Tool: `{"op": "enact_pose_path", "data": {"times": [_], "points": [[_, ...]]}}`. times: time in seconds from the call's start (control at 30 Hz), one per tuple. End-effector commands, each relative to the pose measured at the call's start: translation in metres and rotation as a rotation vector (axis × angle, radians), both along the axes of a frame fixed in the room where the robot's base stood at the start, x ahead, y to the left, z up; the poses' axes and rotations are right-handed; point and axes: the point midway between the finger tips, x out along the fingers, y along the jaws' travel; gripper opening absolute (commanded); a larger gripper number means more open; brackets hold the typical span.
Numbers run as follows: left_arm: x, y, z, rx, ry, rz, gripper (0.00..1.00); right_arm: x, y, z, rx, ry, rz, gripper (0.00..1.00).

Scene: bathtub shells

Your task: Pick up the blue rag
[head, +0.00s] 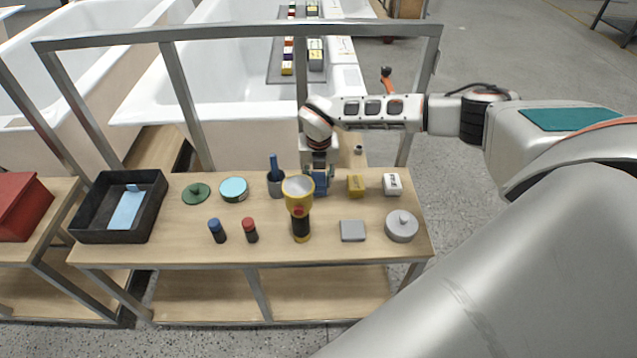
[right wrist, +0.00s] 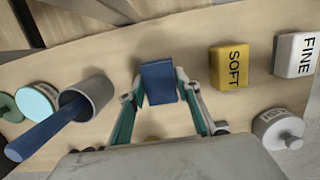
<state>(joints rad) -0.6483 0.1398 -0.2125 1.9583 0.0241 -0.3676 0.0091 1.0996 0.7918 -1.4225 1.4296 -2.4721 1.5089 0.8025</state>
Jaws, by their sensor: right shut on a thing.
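The blue rag (right wrist: 159,84) is a folded dark blue block in the right wrist view, between the two fingers of my right gripper (right wrist: 158,92). The fingers press on its two sides. In the head view the blue rag (head: 321,184) shows below my right gripper (head: 318,176), at the back middle of the wooden table, just right of a yellow flashlight. I cannot tell whether the rag is lifted or still touches the tabletop. My left gripper is in neither view.
Close by stand the yellow flashlight (head: 300,207), a grey cup (head: 275,184) with a blue handle, and a yellow SOFT block (head: 356,186). A white FINE block (head: 392,184) is further right. A metal frame bar (head: 240,32) crosses above the table (head: 190,248).

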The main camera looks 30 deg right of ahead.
Motion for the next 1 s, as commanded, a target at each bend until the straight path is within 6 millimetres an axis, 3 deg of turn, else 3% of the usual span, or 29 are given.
{"op": "enact_pose_path", "data": {"times": [0.6, 0.8, 1.0], "points": [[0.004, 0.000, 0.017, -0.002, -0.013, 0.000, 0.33, 0.001, 0.000, 0.150, 0.001, -0.004, 0.000, 0.12], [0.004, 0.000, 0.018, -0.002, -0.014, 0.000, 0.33, 0.000, 0.000, 0.176, 0.000, -0.002, -0.001, 0.12], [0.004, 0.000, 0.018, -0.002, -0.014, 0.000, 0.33, 0.000, 0.000, 0.185, 0.000, -0.001, 0.001, 0.12]]}}
